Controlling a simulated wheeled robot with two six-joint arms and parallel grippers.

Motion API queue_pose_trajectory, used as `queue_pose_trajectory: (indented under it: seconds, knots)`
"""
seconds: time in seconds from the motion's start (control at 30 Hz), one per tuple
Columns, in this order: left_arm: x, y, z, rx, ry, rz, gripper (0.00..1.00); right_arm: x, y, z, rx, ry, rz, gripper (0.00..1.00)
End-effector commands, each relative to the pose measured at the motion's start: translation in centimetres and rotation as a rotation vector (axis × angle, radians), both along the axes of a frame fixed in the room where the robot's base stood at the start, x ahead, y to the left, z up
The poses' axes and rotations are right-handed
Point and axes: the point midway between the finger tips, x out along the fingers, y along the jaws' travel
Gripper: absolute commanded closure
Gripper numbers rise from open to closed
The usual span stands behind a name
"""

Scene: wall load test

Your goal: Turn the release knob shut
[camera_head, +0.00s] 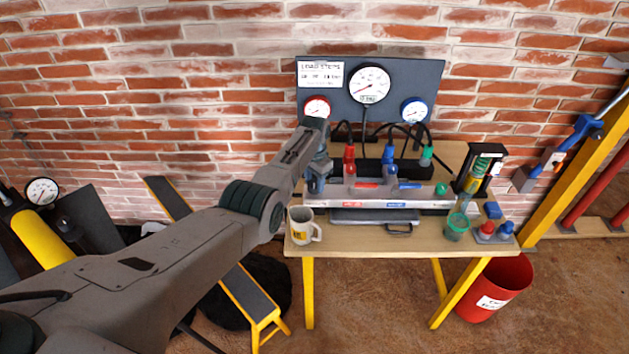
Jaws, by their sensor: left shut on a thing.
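A silver manifold block (375,200) lies along the wooden bench, with red, blue and green hose fittings on top and a red and a blue lever in front. My left gripper (317,178) reaches down at the left end of the block and is shut on what appears to be the release knob. The gripper hides nearly all of the knob, so its turn position cannot be told. My right gripper is not in view.
A gauge panel (336,99) stands behind the bench (297,247). A mug (302,226) stands close by my left arm. A green cup (456,227) and small red and blue parts are at the right. A red bin (500,285) stands on the floor.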

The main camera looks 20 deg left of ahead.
Motion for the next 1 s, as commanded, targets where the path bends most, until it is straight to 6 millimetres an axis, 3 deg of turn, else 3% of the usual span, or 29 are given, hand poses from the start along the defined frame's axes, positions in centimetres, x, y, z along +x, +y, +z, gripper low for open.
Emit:
queue_pose_trajectory:
  seconds: [0.27,0.3,0.4,0.77,1.0]
  knots:
    - [0.2,0.0,0.3,0.000,-0.006,-0.001,0.82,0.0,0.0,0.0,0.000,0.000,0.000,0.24]
    - [0.2,0.0,0.3,0.000,-0.006,-0.001,0.55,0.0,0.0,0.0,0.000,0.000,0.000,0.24]
    - [0.2,0.0,0.2,0.001,-0.005,0.000,0.37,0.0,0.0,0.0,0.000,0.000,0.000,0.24]
    - [0.1,0.0,0.5,0.000,-0.002,0.000,0.37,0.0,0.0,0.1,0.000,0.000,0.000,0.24]
    - [0.2,0.0,3.7,0.000,-0.007,0.000,0.37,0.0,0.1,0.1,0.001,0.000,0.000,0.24]
